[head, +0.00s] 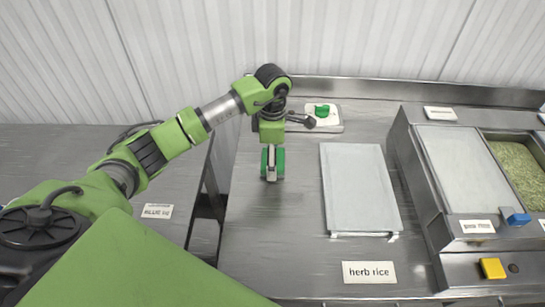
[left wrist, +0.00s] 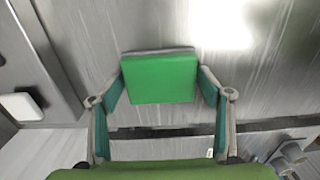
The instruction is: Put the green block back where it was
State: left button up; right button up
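The green block (left wrist: 160,78) sits between the two finger pads of my left gripper (head: 272,170) and fills the gap between them in the left wrist view. In the head view the block (head: 280,161) shows on either side of the near finger. The gripper points down over the bare left part of the steel table (head: 252,225). I cannot tell whether the block touches the table. My right gripper is in neither view.
A grey-white flat tray (head: 358,185) lies right of the gripper. A "herb rice" card (head: 369,272) lies in front.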

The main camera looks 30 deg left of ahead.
pick_arm(q)
jog(key=shift+r, duration=0.1)
jog(key=shift+r, duration=0.15)
jog(key=shift+w+r, duration=0.1)
jog(key=shift+r, duration=0.15)
jog(key=shift+r+b, duration=1.55)
jog(key=shift+r, duration=4.2)
